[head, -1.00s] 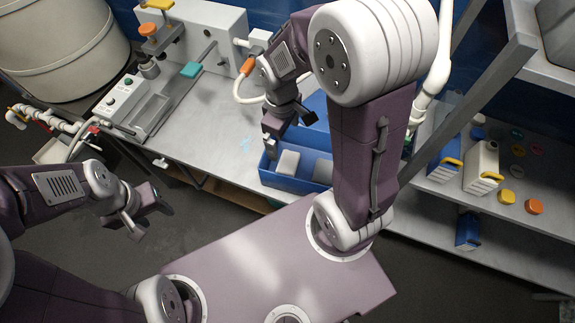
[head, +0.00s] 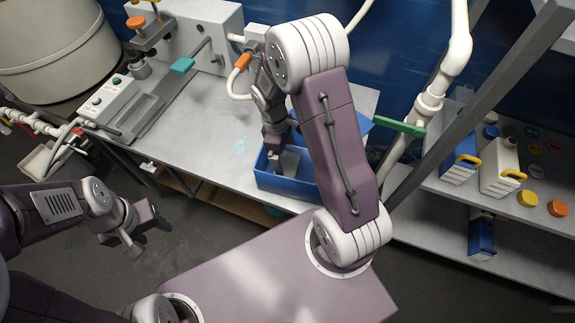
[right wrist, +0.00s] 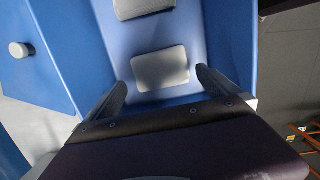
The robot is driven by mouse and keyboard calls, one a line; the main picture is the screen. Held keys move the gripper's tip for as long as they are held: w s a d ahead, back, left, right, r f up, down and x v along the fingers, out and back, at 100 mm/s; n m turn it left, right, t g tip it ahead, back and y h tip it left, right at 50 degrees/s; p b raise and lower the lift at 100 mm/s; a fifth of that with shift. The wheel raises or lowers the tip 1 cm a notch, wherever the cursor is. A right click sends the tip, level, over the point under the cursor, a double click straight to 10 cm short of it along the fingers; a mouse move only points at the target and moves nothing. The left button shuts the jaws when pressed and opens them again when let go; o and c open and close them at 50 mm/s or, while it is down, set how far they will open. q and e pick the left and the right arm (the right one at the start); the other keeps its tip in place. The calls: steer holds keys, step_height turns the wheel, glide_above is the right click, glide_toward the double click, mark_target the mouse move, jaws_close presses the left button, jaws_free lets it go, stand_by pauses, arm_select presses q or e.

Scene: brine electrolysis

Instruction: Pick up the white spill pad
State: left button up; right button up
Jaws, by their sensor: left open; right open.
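A white spill pad (head: 290,160) lies in a blue open box (head: 285,186) on the grey bench. In the right wrist view the pad (right wrist: 160,68) looks greyish, with a second similar pad (right wrist: 145,7) farther up in the same box (right wrist: 233,40). My right gripper (head: 275,156) reaches down into the box, open. In the right wrist view its fingers (right wrist: 161,78) stand on either side of the nearer pad, with gaps visible. My right arm hides the second pad in the head view. My left gripper (head: 143,232) is open and empty, away from the bench.
A blue lid with a grey knob (right wrist: 20,50) lies beside the box. A bluish wet patch (head: 241,143) is on the bench. Shelves with a white jug (head: 500,168) are at the right.

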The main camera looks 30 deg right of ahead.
mark_target(287, 163)
steer(key=f, duration=0.4)
steer(key=shift+s+d+f, duration=0.25)
steer(key=shift+d, duration=0.05)
steer(key=shift+r, duration=0.1)
steer(key=c, duration=1.1)
step_height(287, 163, up, 10)
steer(key=p, duration=0.1)
